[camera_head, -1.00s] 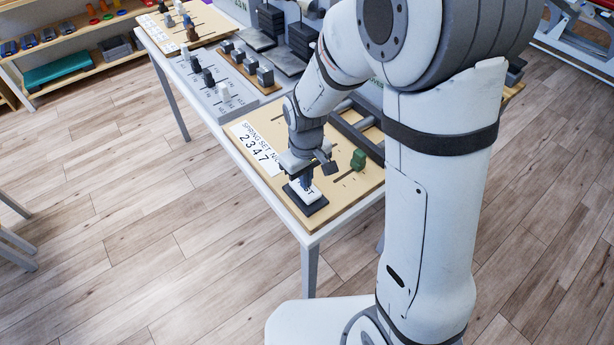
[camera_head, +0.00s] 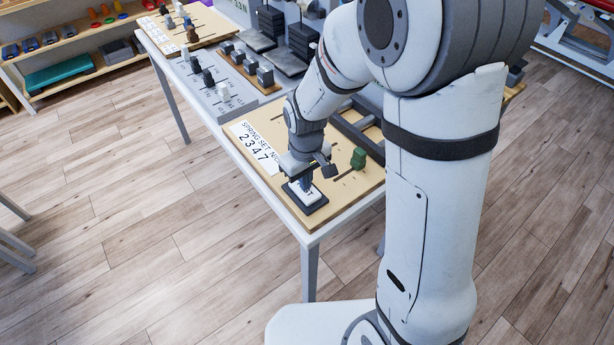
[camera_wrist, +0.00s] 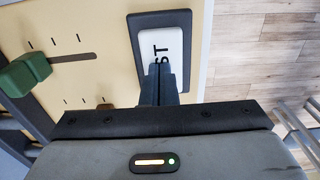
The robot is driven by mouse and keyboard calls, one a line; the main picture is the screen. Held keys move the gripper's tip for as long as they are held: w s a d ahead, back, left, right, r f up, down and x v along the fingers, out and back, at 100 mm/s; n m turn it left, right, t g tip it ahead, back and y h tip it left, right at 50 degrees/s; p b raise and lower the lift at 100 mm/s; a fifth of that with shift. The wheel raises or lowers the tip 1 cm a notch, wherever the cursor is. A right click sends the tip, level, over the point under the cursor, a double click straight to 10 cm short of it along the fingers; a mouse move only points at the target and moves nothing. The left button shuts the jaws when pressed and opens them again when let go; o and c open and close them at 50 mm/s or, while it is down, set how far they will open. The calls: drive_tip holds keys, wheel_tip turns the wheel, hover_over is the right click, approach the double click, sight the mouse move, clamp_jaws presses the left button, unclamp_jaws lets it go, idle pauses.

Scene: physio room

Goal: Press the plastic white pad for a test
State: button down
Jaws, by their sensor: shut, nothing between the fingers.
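The white pad (camera_head: 312,198) with black lettering, of which "ST" shows, sits in a dark square base (camera_head: 318,208) at the near corner of the wooden board. My gripper (camera_head: 304,186) is shut and empty, pointing down over the pad. In the wrist view the white pad (camera_wrist: 168,46) lies in its dark frame (camera_wrist: 140,22), and my shut fingers (camera_wrist: 160,80) cover its lower part. The tips look to be at or very near the pad's surface; I cannot tell whether they touch.
A green knob (camera_head: 358,158) stands in a slot right of the pad, also visible in the wrist view (camera_wrist: 24,74). Sliders (camera_head: 222,92) and dark weights (camera_head: 272,22) stand farther back. The table edge is close.

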wheel_tip(320, 180, up, 14)
drive_tip(key=p, duration=0.2)
drive_tip(key=shift+p, duration=0.4)
idle(0.5)
drive_tip(key=s+d+r+m+t, duration=0.1)
drive_tip(key=s+d+r+m, duration=0.1)
drive_tip(key=s+d, duration=0.4)
drive_tip(key=s+d+r+m+t, duration=0.1)
drive_tip(key=s+d+r+m, duration=0.1)
drive_tip(key=s+d+m, duration=0.2)
drive_tip(key=s+d, duration=0.2)
drive_tip(key=shift+s+d+r+m+t, duration=0.2)
drive_tip(key=shift+s+r+m+t, duration=0.1)
drive_tip(key=shift+s+m, duration=0.1)
idle(0.6)
